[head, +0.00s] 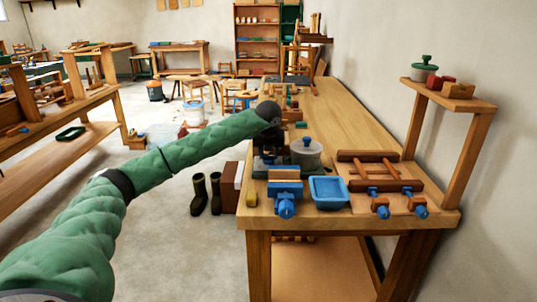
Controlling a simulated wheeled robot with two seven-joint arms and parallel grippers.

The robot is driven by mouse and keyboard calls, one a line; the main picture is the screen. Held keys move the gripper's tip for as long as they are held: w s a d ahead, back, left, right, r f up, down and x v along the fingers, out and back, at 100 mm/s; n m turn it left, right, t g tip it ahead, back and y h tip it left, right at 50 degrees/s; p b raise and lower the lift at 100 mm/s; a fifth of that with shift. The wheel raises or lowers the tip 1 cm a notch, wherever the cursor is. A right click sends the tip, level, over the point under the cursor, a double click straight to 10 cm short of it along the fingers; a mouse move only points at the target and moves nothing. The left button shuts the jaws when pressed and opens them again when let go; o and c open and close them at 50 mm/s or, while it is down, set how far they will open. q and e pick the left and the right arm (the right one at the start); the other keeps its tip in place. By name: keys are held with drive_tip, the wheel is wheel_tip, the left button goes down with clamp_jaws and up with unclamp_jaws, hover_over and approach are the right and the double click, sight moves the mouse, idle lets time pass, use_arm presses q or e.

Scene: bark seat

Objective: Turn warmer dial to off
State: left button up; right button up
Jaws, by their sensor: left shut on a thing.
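My left arm reaches in from the left, and my dark left gripper (268,150) is at the warmer's left side, over the bench's left edge. The gripper is shut on a small part there, which looks to be the warmer dial. The fingers and the dark parts around them blend together, so the dial itself and its setting are hidden. My right gripper is not in view.
A blue tray (328,192) and a blue-and-wood clamp (285,190) lie in front of the warmer. A wooden clamp frame (380,175) lies to its right. A raised shelf (450,97) stands at the bench's right edge. Dark boots (206,193) stand on the floor.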

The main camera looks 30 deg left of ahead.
use_arm(q)
drive_tip(key=o, duration=1)
drive_tip(key=shift+r, duration=0.1)
drive_tip(key=shift+s+r, duration=0.1)
drive_tip(key=shift+r, duration=0.15)
drive_tip(key=b+v, duration=0.1)
drive_tip(key=v, duration=0.6)
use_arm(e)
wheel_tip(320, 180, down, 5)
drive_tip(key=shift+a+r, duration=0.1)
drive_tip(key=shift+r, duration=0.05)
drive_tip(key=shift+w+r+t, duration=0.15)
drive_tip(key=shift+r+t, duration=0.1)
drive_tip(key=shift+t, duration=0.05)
